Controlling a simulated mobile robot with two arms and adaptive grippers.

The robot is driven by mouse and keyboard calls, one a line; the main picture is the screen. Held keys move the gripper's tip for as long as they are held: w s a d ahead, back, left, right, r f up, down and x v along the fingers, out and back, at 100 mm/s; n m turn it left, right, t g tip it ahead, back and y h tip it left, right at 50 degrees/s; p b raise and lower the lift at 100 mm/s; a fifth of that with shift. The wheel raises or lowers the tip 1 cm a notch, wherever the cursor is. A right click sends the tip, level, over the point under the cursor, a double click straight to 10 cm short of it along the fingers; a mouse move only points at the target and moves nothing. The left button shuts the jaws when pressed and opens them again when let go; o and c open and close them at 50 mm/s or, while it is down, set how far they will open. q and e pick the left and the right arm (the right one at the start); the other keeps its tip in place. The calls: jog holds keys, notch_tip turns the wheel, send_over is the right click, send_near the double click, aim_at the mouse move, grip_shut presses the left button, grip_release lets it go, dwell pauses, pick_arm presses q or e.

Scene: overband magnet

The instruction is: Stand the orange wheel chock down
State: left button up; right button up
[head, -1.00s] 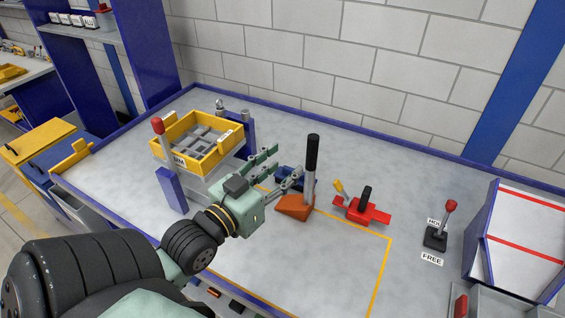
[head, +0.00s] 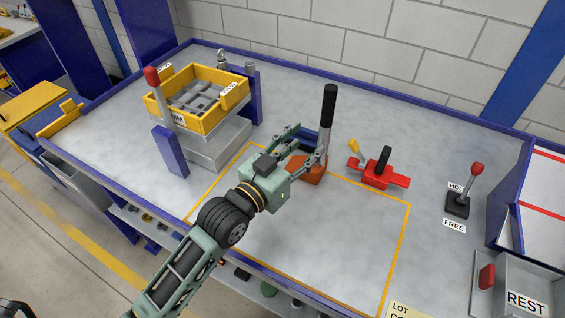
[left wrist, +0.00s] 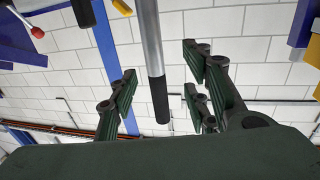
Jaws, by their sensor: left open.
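The orange wheel chock (head: 314,177) stands on the bench at the far line of the yellow outline. Its grey shaft rises upright to a black grip (head: 329,106). My left gripper (head: 308,142) is open, its fingers close to the shaft just above the orange wedge, partly hiding the wedge. In the left wrist view the open fingers (left wrist: 160,78) show either side of the grey shaft (left wrist: 150,35), with the black grip (left wrist: 159,98) lower in the picture. I cannot tell whether they touch it. My right gripper is out of view.
A yellow divided tray (head: 211,118) on a grey stand is at left, with a red-knobbed lever (head: 153,80). A red clamp-like tool (head: 383,177) lies right of the chock, a small lever (head: 459,202) further right. The middle of the outlined area is clear bench.

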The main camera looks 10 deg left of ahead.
aim_at(322, 132)
pick_arm(q)
jog(key=x, duration=0.2)
jog(key=p+x, duration=0.1)
jog(key=shift+d+r, duration=0.25)
jog(key=shift+r, duration=0.05)
jog(key=p+x, duration=0.1)
jog(key=x, duration=0.2)
jog(key=shift+w+d, duration=0.1)
jog(key=shift+d, duration=0.15)
jog(key=shift+w+d, duration=0.15)
jog(key=shift+w, duration=0.1)
jog(key=shift+w+f, duration=0.1)
jog(key=c, duration=1.1)
grip_shut()
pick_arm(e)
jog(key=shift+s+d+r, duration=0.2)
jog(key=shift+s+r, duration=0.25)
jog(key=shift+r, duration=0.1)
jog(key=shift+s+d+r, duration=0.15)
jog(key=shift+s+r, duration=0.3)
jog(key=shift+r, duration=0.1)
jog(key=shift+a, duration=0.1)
